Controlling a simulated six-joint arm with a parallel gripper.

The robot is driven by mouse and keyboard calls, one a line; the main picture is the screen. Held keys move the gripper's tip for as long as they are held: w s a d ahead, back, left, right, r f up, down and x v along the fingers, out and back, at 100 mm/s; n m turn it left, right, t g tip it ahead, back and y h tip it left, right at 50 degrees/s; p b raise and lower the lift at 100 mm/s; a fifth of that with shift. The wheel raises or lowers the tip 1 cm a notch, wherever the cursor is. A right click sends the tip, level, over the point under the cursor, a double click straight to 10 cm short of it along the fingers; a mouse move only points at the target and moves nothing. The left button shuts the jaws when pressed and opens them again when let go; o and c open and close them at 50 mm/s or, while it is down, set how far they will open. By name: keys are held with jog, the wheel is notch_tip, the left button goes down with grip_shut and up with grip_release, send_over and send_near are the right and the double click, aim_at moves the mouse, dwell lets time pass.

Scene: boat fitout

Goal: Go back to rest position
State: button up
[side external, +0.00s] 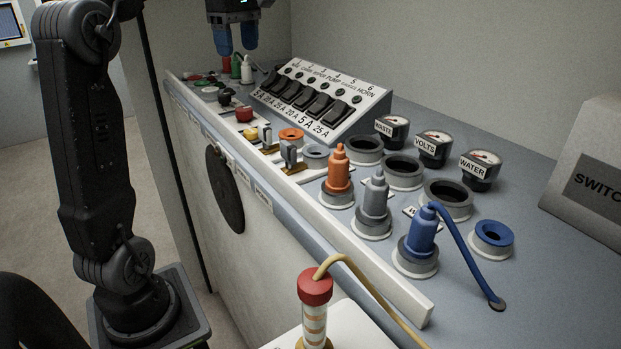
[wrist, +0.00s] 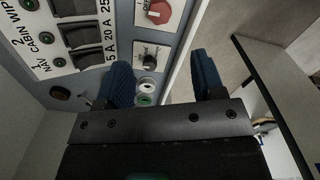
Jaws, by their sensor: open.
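My gripper (side external: 235,40) is at the top of the side external view, above the far end of the console. Its two blue fingers are apart with nothing seen between them. In the wrist view my gripper (wrist: 163,84) also shows its fingers spread and empty. Below it, at the console's far end, stand a green-and-white plug (side external: 246,70) and a red plug (side external: 226,66); the fingertips look apart from them.
The switch panel (side external: 320,98) rises beside the gripper. Orange (side external: 338,172), grey (side external: 375,198) and blue (side external: 422,235) plugs stand upright nearer the camera. Gauges (side external: 480,168) and a red-capped post (side external: 315,290) with a yellow cable stand around. Air above the console is clear.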

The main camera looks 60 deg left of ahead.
jog(key=s+d+f+m, duration=0.1)
jog(key=s+d+m, duration=0.1)
jog(key=d, duration=0.3)
jog(key=s+d+f+m+t+y, duration=0.1)
jog(key=s+d+f+m, duration=0.1)
jog(key=d+m, duration=0.3)
jog(key=s+d+f+m+t, duration=0.1)
jog(key=s+d+m, duration=0.1)
jog(key=d+m, duration=0.2)
jog(key=shift+d+f, duration=0.25)
jog(key=shift+d, duration=0.2)
jog(key=s+d+f+m+t+h, duration=0.1)
jog(key=s+d+f+m+t, duration=0.2)
jog(key=d+f+m, duration=0.7)
notch_tip(320, 180, down, 3)
jog(key=s+m, duration=0.1)
jog(key=s, duration=0.1)
jog(key=shift+s+t, duration=0.3)
jog(key=shift+s, duration=0.05)
